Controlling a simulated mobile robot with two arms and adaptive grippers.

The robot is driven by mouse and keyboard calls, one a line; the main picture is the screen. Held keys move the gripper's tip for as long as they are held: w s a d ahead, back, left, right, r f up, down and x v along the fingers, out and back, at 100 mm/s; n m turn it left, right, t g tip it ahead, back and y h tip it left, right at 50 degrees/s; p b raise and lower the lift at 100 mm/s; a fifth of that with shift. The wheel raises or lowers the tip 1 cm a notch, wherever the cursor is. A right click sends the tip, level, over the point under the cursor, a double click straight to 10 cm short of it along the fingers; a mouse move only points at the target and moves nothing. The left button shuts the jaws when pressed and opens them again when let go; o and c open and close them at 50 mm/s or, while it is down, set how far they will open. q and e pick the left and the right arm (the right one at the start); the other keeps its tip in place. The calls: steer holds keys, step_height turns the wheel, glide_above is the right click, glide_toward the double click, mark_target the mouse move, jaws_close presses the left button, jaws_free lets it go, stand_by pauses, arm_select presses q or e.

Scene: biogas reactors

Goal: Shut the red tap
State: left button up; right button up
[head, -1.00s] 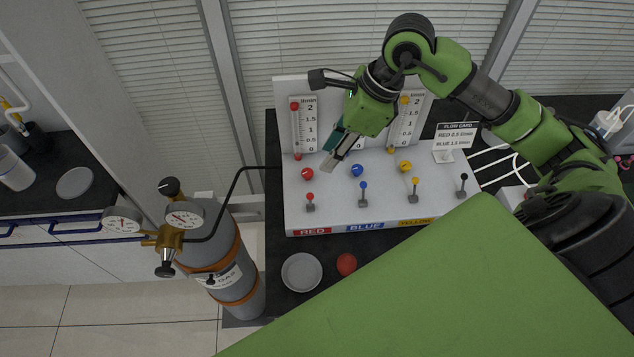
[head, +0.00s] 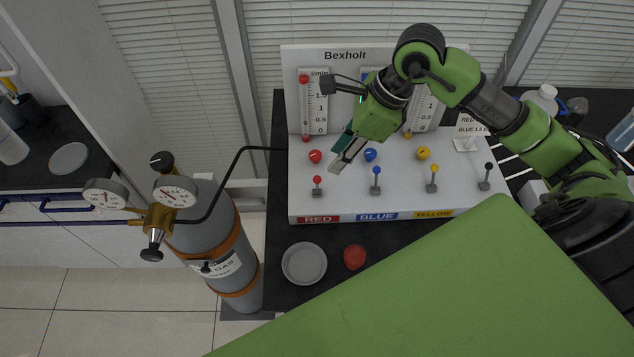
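On the white Bexholt panel (head: 400,200), the red column has a round red knob (head: 315,156) and, below it, a small lever with a red ball tip (head: 317,180) standing roughly upright above the RED label (head: 318,219). I cannot tell which of the two is called the tap. My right gripper (head: 338,166) hangs over the panel between the red knob and the blue knob (head: 370,155), pointing down and left. It appears apart from both knobs and holds nothing that I can see. Its fingertips look close together, but their gap is unclear. My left gripper is not in view.
Blue, yellow and black-tipped levers (head: 485,175) stand along the panel. Flow tubes (head: 313,105) rise behind it. A grey dish (head: 304,263) and a red object (head: 355,257) lie in front. A gas cylinder (head: 215,240) with gauges stands left.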

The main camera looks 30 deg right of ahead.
mark_target(320, 178)
steer(key=p+x, duration=0.3)
steer(key=x, duration=0.8)
steer(key=shift+w+a+f, duration=0.15)
steer(key=shift+w+f, duration=0.1)
steer(key=shift+f, duration=0.3)
jaws_close()
